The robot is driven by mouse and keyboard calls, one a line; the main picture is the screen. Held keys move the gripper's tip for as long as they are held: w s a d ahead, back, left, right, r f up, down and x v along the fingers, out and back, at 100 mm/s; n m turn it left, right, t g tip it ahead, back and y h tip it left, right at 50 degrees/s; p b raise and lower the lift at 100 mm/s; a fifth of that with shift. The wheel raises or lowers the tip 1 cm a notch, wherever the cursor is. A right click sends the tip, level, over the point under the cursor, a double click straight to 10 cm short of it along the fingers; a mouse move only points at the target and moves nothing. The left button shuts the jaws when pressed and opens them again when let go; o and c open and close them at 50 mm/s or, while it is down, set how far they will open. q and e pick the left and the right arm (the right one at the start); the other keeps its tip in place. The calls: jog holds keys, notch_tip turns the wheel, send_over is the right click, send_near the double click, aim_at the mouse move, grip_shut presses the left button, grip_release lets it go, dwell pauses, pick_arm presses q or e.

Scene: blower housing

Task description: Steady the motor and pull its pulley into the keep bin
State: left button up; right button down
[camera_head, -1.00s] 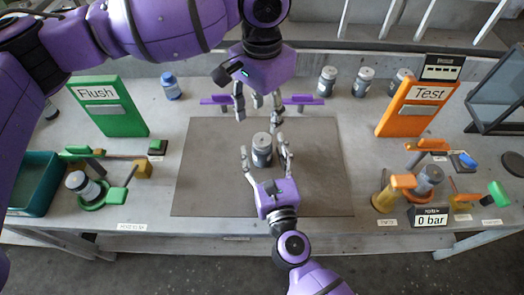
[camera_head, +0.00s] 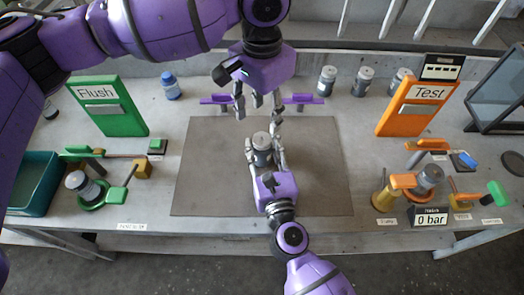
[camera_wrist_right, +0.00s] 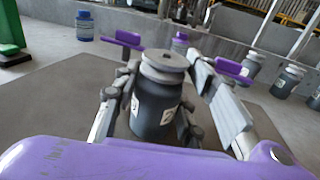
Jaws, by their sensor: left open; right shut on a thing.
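The motor (camera_head: 262,158) is a dark grey can standing upright on the brown mat. Its silver grooved pulley (camera_wrist_right: 165,64) is on top of it in the right wrist view; the motor body (camera_wrist_right: 155,110) shows white labels below. My right gripper (camera_head: 264,145) is shut on the motor, fingers on both sides of the body. My left gripper (camera_head: 257,112) is open and empty, fingers pointing down, just behind the motor in the head view and apart from it. A teal bin (camera_head: 27,160) stands at the left edge; I cannot tell whether it is the keep bin.
A green Flush panel (camera_head: 105,110) and its fixture stand left. An orange Test panel (camera_head: 405,110) and fixture with a 0 bar display (camera_head: 430,219) stand right. Purple brackets (camera_head: 302,99) lie behind the mat (camera_head: 205,180). Several canisters stand at the back. The mat's sides are clear.

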jog(key=c, duration=1)
grip_release()
jog(key=shift+s, duration=0.1)
